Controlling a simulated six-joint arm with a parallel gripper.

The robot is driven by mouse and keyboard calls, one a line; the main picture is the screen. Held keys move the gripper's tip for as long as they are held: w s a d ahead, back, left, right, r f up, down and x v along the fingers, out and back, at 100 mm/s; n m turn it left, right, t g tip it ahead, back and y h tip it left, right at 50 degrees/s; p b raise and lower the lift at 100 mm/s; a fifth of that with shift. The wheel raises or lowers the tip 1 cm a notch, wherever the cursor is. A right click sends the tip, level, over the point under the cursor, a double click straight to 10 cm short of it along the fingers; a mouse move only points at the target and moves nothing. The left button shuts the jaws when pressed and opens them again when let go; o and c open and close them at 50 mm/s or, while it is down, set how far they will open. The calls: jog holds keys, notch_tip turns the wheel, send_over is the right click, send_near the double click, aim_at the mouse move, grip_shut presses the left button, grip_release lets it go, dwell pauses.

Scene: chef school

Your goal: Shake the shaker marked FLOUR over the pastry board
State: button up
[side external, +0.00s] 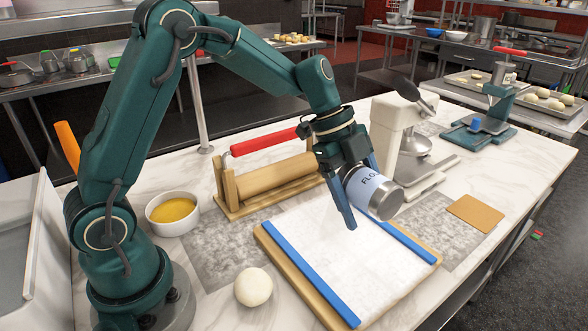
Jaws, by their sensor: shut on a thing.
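The shaker marked FLOUR (361,186) is a pale blue and metal cylinder with its label partly showing. My gripper (362,197) is shut on it and holds it tilted on its side, with the metal end toward the lower right. The shaker is above the pastry board (335,262), apart from it as far as I can tell. The board is wooden with a white surface and blue strips along two edges. One blue finger shows in front of the shaker; the other is partly hidden behind it.
A dough ball (253,287) and a white bowl of yellow liquid (172,213) stand left of the board. A rolling pin on a wooden stand (270,178) is behind it. A white mixer (397,128) stands behind right. A tan card (475,213) lies right.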

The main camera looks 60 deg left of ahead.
aim_at(392, 216)
jog(key=shift+w+d, duration=0.3)
jog(key=shift+d, duration=0.15)
jog(key=shift+s+d, duration=0.5)
jog(key=shift+d, duration=0.15)
jog(key=shift+s+d, duration=0.45)
jog(key=shift+d, duration=0.2)
jog(key=shift+w+d, duration=0.95)
jog(key=shift+d, duration=2.65)
jog(key=shift+a+r+m+y, duration=0.15)
jog(key=shift+a+r+y, duration=0.35)
jog(key=shift+y, duration=0.85)
jog(key=shift+a+r+m+y, duration=0.1)
jog(key=shift+a+r+y, duration=0.45)
jog(key=shift+y, duration=0.85)
jog(key=shift+a+r+m+y, duration=0.15)
jog(key=shift+a+r+y, duration=0.35)
jog(key=shift+y, duration=0.85)
jog(key=shift+w+a+r, duration=0.25)
jog(key=shift+a, duration=0.2)
